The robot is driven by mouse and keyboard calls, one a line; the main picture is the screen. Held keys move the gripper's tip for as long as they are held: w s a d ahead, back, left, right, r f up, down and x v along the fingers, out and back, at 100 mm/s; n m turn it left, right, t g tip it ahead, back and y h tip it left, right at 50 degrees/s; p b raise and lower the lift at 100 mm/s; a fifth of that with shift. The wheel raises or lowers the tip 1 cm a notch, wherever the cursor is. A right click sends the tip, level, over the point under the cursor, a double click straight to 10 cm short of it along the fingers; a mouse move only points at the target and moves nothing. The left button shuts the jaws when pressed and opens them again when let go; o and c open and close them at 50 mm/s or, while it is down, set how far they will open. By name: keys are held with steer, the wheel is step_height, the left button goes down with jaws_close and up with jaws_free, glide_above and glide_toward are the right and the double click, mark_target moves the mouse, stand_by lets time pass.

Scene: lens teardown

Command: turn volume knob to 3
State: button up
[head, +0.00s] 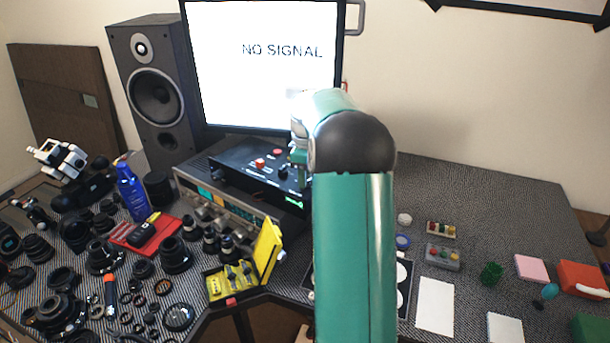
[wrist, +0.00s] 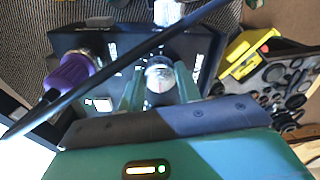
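The black control box (head: 230,172) stands in front of the monitor, on top of a grey unit. In the wrist view its dark top (wrist: 205,42) lies under my gripper (wrist: 159,72). A round pale knob with a thin red mark (wrist: 160,78) sits between my two teal fingers. A gap shows on each side of the knob, so the fingers are open around it and not pressed on it. The scale around the knob is too small to read. In the head view my arm hides most of the gripper and the box's right end.
A purple cylinder (wrist: 75,74) stands beside the knob, and a dark bar crosses close to the wrist camera. The monitor (head: 262,70) and speaker (head: 155,85) stand behind. A yellow case (head: 268,250) and many lenses crowd the left front.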

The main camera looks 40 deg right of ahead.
steer(key=c, duration=0.3)
steer(key=shift+c, duration=0.2)
steer(key=shift+m, duration=0.4)
steer(key=m, duration=1.2)
steer(key=shift+m, duration=2.5)
